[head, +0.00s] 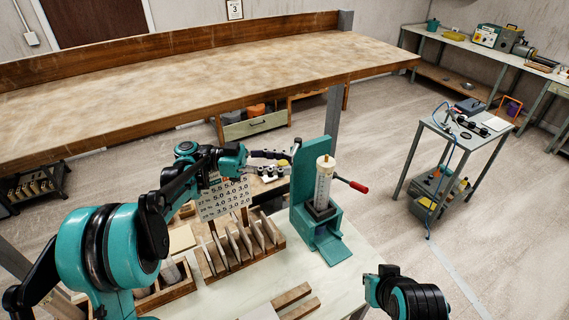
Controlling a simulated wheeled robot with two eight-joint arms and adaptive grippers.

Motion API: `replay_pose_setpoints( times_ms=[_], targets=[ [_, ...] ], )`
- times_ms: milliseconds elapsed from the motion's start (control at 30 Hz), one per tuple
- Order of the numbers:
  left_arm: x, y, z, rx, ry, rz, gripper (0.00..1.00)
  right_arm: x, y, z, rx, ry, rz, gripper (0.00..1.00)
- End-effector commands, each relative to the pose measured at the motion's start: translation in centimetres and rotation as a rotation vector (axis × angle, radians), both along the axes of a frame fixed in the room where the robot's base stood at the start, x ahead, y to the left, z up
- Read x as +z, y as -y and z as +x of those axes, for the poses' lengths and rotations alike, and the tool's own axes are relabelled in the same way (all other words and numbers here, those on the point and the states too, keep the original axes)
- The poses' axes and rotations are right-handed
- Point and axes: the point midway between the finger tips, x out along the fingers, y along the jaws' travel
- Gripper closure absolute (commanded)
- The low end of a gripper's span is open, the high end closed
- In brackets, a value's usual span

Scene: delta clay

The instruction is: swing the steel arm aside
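A teal bench device (320,225) stands on the pale worktable, with a tall back plate and a white graduated cylinder (323,180) upright in it. A thin steel arm with a red grip (358,187) sticks out from its right side, behind the cylinder. My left gripper (284,164) is left of the back plate, at about the cylinder's upper height.
A wooden rack (238,252) with several upright slabs and a number chart (222,199) stand left of the device. Wooden bars (292,297) lie in front. A large wooden bench (200,80) is behind. A small cart (455,135) stands right, across open floor.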

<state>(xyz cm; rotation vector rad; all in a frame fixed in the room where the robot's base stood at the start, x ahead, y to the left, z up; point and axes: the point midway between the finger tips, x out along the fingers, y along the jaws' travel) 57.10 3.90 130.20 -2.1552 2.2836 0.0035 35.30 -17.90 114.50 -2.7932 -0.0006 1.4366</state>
Motion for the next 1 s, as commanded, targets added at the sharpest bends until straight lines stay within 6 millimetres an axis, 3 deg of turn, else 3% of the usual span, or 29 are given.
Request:
replay_pose_setpoints(
  times_ms=[367,800,1000],
  targets=[
    [0.6,0.1,0.0,-0.002,0.000,-0.002,0.57,0.0,0.0,0.0,0.000,0.000,0.000,1.00],
    [8.4,-0.1,0.0,0.000,0.000,-0.002,0.57,0.0,0.0,0.0,0.000,0.000,0.000,1.00],
    [9.9,-0.2,0.0,0.001,0.000,-0.002,0.57,0.0,0.0,0.0,0.000,0.000,0.000,1.00]
  ],
)
